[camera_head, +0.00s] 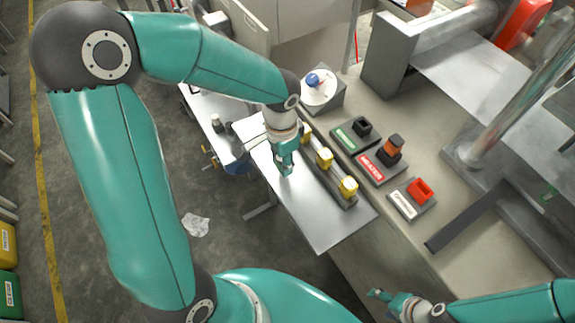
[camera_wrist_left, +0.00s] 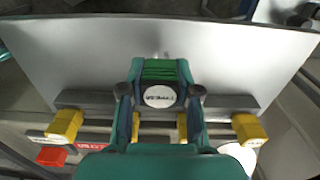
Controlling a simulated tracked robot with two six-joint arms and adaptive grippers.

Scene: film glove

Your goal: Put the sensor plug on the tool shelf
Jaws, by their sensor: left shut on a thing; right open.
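My left gripper (camera_head: 284,168) is shut on the sensor plug, over the pale metal tool shelf (camera_head: 318,222). In the left wrist view the plug (camera_wrist_left: 160,70) has a ridged green body and a round white label, and sits between the two fingers (camera_wrist_left: 161,105). In the head view the fingers mostly hide it. The shelf also shows in the left wrist view (camera_wrist_left: 245,62) as a broad bare plate. I cannot tell whether the plug touches it. My right gripper (camera_head: 383,296) is open and empty near the bottom edge, beside the counter.
A dark rail with yellow blocks (camera_head: 348,187) runs along the shelf's counter side. On the counter stand a green-labelled base (camera_head: 345,139) with a black socket, a red-labelled base (camera_head: 371,172) with an orange-topped plug, and a white-labelled base (camera_head: 403,205) with a red part.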

